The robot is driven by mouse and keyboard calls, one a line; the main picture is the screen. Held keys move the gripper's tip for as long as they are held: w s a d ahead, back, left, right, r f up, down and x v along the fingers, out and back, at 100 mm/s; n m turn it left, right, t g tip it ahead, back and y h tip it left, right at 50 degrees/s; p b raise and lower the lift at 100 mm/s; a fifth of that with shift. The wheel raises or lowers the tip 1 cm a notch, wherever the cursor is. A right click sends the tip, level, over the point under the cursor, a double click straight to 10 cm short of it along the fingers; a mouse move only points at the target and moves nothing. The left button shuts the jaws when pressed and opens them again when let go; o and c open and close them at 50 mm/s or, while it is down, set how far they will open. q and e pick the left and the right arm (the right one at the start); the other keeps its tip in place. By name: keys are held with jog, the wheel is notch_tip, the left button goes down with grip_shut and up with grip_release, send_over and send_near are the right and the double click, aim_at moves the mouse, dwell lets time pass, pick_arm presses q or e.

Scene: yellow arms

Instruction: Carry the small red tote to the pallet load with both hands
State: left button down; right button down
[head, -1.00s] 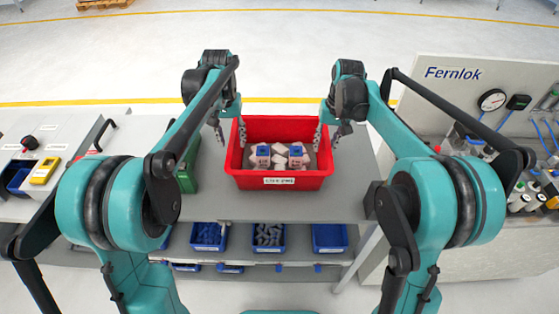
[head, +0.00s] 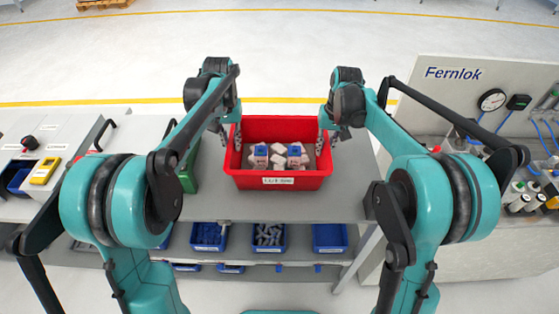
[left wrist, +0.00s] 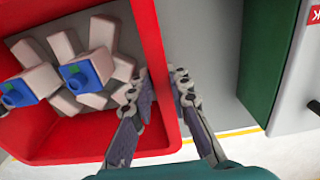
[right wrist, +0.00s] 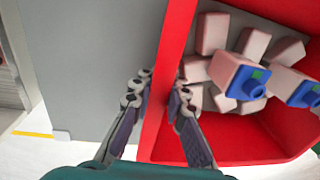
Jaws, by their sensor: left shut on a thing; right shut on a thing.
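The small red tote (head: 277,182) stands upright on the grey bench top in the head view. It holds several pale pinkish blocks and two pieces with blue caps. My left gripper (head: 227,132) is shut on the tote's left wall; in the left wrist view the gripper (left wrist: 160,85) has one finger inside and one outside the red wall (left wrist: 158,60). My right gripper (head: 327,140) is shut on the right wall; in the right wrist view the gripper (right wrist: 160,90) straddles the red wall (right wrist: 174,50). The pallet load is not clearly in view.
A green box (head: 188,177) stands just left of the tote. Blue bins (head: 330,237) sit on the shelf below the grey bench (head: 350,190). A Fernlok panel (head: 455,90) with gauges stands at the right. A wooden pallet (head: 103,3) shows at the far top left.

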pick_arm(q)
jog(key=shift+d+r, duration=0.2)
jog(key=shift+d, duration=0.05)
pick_arm(e)
jog(key=shift+a+r, duration=0.15)
jog(key=shift+a, duration=0.05)
